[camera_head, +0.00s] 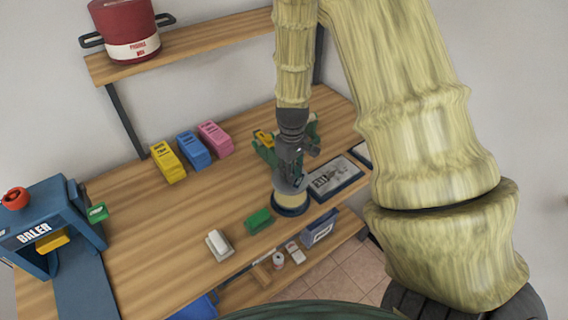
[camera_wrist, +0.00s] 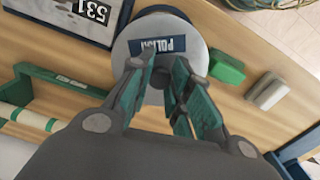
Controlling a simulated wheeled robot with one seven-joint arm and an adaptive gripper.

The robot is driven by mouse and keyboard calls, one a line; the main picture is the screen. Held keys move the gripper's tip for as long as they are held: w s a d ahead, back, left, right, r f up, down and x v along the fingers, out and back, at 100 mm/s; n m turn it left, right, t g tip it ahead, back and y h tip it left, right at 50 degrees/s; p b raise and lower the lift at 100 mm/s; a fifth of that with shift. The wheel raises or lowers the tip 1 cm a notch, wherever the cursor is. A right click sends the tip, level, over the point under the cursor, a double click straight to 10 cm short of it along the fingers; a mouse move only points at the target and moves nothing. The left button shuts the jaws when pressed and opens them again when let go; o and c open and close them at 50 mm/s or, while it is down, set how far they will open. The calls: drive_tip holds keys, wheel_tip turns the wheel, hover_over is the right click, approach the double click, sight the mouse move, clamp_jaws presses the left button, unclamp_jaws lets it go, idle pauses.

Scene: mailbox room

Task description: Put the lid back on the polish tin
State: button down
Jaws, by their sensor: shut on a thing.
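My gripper (camera_head: 291,187) points down over the polish tin (camera_head: 290,210), near the front edge of the wooden bench. The tin shows as a pale round body with a dark blue ring at its foot. In the wrist view, a pale grey round lid (camera_wrist: 135,36) with a blue POLISH label lies under my fingers. My gripper (camera_wrist: 170,85) is shut on the lid's small grey knob, partly hidden between the green finger pads. The lid appears over the tin. I cannot tell whether it rests fully on the rim.
A green block (camera_head: 258,220) and a white block (camera_head: 219,245) lie left of the tin. A framed 531 plate (camera_head: 335,177) lies to its right. Yellow, blue and pink boxes (camera_head: 194,148) stand behind. The blue baler (camera_head: 45,225) is far left. A shelf (camera_head: 190,45) hangs above.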

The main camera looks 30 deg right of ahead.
drive_tip(key=shift+s+f+b, duration=0.25)
drive_tip(key=shift+s+b, duration=0.1)
drive_tip(key=shift+s, duration=0.2)
drive_tip(key=f, duration=0.1)
drive_tip(key=w+f+b, duration=0.1)
drive_tip(key=shift+w+f, duration=0.1)
drive_tip(key=shift+f, duration=0.25)
drive_tip(key=shift+s+f+b, duration=0.35)
drive_tip(key=shift+f+b, duration=0.25)
drive_tip(key=shift+b, duration=0.25)
drive_tip(key=shift+w+f+b, duration=0.2)
drive_tip(key=shift+f+b, duration=0.15)
drive_tip(key=shift+f, duration=0.5)
drive_tip(key=shift+s, duration=0.1)
drive_tip(key=shift+p, duration=0.3)
drive_tip(key=shift+f, duration=0.2)
idle(0.9)
